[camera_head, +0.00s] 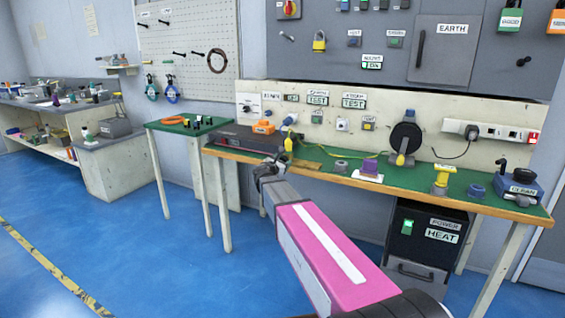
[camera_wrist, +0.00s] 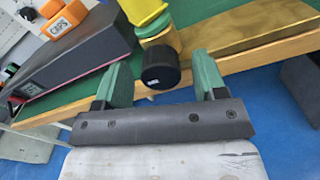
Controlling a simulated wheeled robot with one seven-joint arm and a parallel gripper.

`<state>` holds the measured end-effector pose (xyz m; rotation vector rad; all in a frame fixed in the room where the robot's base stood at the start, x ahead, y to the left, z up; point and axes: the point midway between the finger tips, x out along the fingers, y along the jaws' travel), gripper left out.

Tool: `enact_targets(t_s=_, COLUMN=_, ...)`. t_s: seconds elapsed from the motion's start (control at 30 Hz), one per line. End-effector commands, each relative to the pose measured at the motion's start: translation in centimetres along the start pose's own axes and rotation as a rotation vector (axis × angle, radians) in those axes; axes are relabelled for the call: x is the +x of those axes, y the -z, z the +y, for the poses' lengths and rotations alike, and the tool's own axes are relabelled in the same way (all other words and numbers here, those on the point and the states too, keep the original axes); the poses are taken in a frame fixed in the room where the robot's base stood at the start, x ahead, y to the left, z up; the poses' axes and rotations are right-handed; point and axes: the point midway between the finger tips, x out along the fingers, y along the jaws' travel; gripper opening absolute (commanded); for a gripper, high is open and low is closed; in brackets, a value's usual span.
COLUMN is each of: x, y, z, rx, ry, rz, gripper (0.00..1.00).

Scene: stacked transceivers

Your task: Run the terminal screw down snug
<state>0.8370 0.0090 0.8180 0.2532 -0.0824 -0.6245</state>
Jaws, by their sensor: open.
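My gripper (camera_head: 268,172) is at the front edge of the green-topped bench, left of its middle. In the wrist view its two green fingers (camera_wrist: 164,66) are apart and open. A black round knob or cap (camera_wrist: 160,68) shows between the fingertips, and I see no finger touching it. Behind it is a tan collar and a yellow body (camera_wrist: 142,10), cut off by the top edge. A yellow upright piece (camera_head: 288,144) stands near my gripper in the head view. I cannot pick out the terminal screw for certain in either view.
A dark flat box (camera_head: 245,138) with an orange block (camera_head: 264,127) on it is at the bench's left. A brass-coloured strip (camera_wrist: 265,38) lies along the bench to the right. A purple block (camera_head: 370,167) and a yellow fixture (camera_head: 441,178) stand further right.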

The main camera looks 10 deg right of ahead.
Motion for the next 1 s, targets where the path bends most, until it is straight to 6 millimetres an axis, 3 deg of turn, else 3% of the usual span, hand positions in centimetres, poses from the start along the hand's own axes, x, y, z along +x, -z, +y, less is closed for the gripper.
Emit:
enact_targets(t_s=0.4, x=0.74, y=0.00, z=-0.02, rx=0.000, ry=0.000, rz=0.000, gripper=0.65)
enact_targets(t_s=0.57, x=0.74, y=0.01, z=-0.03, rx=0.000, ry=0.000, rz=0.000, gripper=0.15)
enact_targets(t_s=1.0, x=0.73, y=0.02, z=-0.06, rx=0.068, ry=0.000, rz=0.000, gripper=0.15)
